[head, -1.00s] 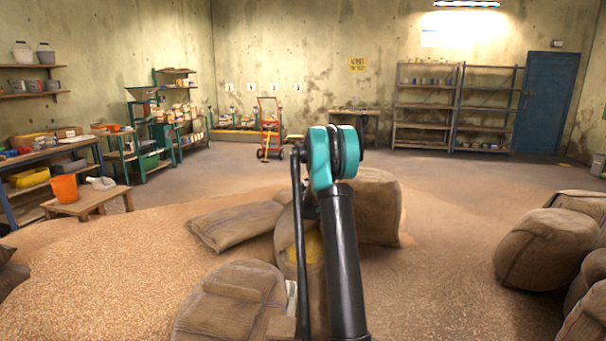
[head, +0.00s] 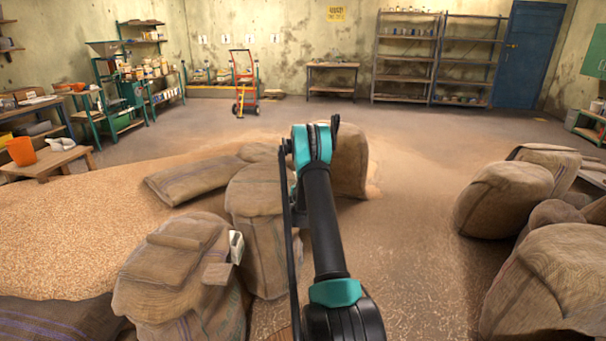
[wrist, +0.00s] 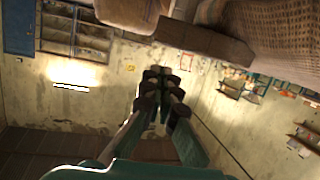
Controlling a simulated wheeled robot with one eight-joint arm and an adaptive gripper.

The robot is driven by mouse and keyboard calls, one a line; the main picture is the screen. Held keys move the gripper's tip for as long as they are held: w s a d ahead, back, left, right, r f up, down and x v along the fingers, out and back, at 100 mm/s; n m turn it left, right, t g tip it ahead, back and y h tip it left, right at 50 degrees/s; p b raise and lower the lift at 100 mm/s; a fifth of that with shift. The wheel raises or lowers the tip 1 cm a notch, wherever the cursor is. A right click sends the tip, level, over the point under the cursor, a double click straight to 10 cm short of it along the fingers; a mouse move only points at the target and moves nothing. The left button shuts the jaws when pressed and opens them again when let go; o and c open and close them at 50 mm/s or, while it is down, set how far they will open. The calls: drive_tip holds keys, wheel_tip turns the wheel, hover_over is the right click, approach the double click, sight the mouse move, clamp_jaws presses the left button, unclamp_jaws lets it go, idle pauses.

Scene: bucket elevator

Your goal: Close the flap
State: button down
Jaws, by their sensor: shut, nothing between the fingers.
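I cannot make out any flap or bucket elevator in either view. My gripper (wrist: 160,74) shows in the middle of the wrist view. Its dark fingers are close together, shut and empty, with open room behind them. In the head view my arm rises through the middle and hides part of the sacks behind it; the gripper itself cannot be made out there.
Bulging sacks stand at centre left (head: 180,270) and right (head: 505,197). Loose grain (head: 60,240) covers the left floor. A low bench (head: 50,165) holds an orange bucket (head: 21,151). Shelves (head: 405,60) and a blue door (head: 530,55) line the back. Floor at centre right is clear.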

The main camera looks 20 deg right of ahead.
drive_tip(key=shift+s+d+f+m, duration=0.1)
drive_tip(key=shift+f+m, duration=0.1)
drive_tip(key=shift+f, duration=0.6)
drive_tip(key=shift+s+d+f+m, duration=0.1)
drive_tip(key=shift+f+m, duration=0.1)
drive_tip(key=shift+f, duration=0.55)
